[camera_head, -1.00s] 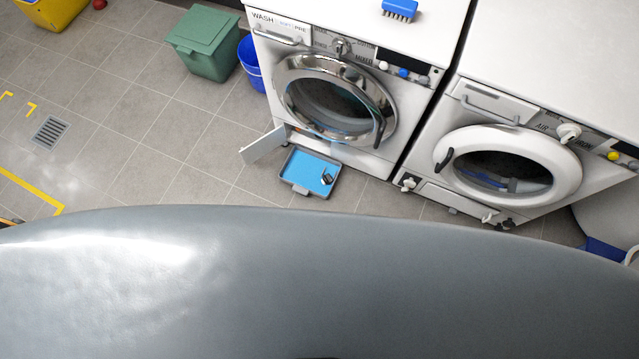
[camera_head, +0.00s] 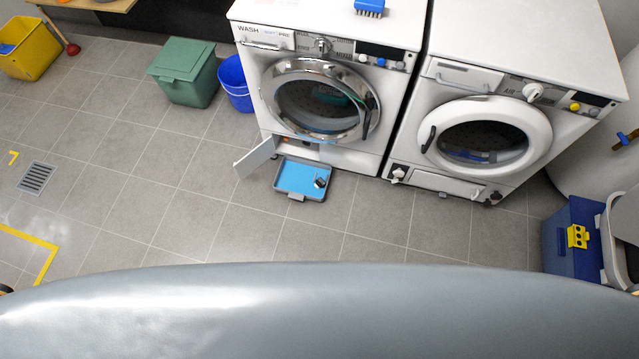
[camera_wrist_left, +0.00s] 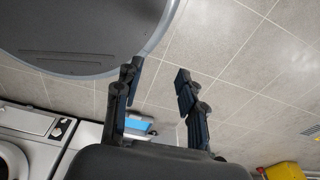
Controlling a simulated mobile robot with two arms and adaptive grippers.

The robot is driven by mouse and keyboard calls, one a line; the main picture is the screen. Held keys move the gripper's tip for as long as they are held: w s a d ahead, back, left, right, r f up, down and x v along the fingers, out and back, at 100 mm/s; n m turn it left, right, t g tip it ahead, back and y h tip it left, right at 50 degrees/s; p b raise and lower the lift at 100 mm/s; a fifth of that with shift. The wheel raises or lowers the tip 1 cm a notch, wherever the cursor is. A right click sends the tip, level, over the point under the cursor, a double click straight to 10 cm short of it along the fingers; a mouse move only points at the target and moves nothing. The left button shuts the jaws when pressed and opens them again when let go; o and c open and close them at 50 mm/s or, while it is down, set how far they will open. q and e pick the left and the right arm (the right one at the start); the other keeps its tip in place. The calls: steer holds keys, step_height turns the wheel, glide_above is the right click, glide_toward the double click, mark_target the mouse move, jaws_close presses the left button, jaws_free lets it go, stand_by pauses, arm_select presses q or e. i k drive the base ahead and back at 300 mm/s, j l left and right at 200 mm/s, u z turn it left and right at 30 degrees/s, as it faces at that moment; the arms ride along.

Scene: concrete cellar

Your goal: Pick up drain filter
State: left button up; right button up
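A small dark-and-grey object (camera_head: 320,182), which looks like the drain filter, sits at the right side of a shallow grey tray with a blue inside (camera_head: 297,180). The tray lies on the floor in front of the left washing machine (camera_head: 322,95), by its open lower flap (camera_head: 255,157). In the left wrist view my left gripper (camera_wrist_left: 157,76) is open and empty, its fingers well apart above the floor. A blue patch, likely the tray (camera_wrist_left: 140,125), shows beyond the fingers; the filter cannot be made out there. My right gripper is in neither view.
A second white machine (camera_head: 485,130) stands right of the first. A green bin (camera_head: 187,75) and blue bucket (camera_head: 235,82) stand left of them. A blue toolbox (camera_head: 572,240) is at right. The tiled floor before the tray is clear. A drain grate (camera_head: 36,178) lies at left.

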mark_target(321, 182)
steer(key=i+j+z, duration=0.3)
steer(key=i+j, duration=0.15)
steer(key=i+j+z, duration=0.25)
steer(key=i+j, duration=0.15)
steer(key=j, duration=0.25)
